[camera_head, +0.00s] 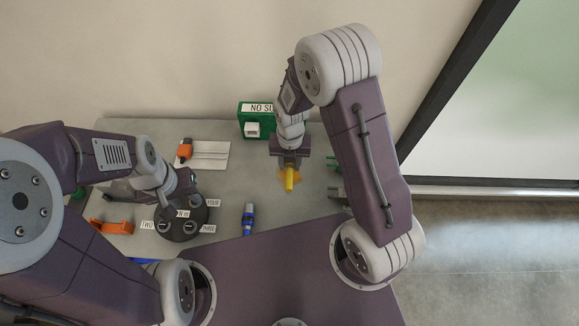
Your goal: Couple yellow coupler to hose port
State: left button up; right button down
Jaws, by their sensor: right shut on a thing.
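The yellow coupler (290,182) is in my right gripper (290,168), which is shut on it above the right half of the grey table. An orange part shows around its upper end. I cannot make out for certain which part is the hose port.
A green box (244,113) with a sign stands at the back. A white plate (212,158) with an orange part (185,148) lies at back left. An orange bracket (112,227) lies at the left, a blue fitting (248,218) at front centre. Green-and-dark fittings (334,164) line the right edge.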

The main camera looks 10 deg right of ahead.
jog(key=shift+w+d, duration=0.2)
jog(key=shift+w, duration=0.4)
jog(key=shift+w+r, duration=0.15)
jog(key=shift+w, duration=0.6)
jog(key=shift+w+d, duration=0.25)
jog(key=shift+w, duration=0.1)
jog(key=shift+s+a, duration=0.1)
jog(key=shift+p, duration=0.4)
jog(key=shift+w, duration=0.25)
jog(key=shift+w, duration=0.35)
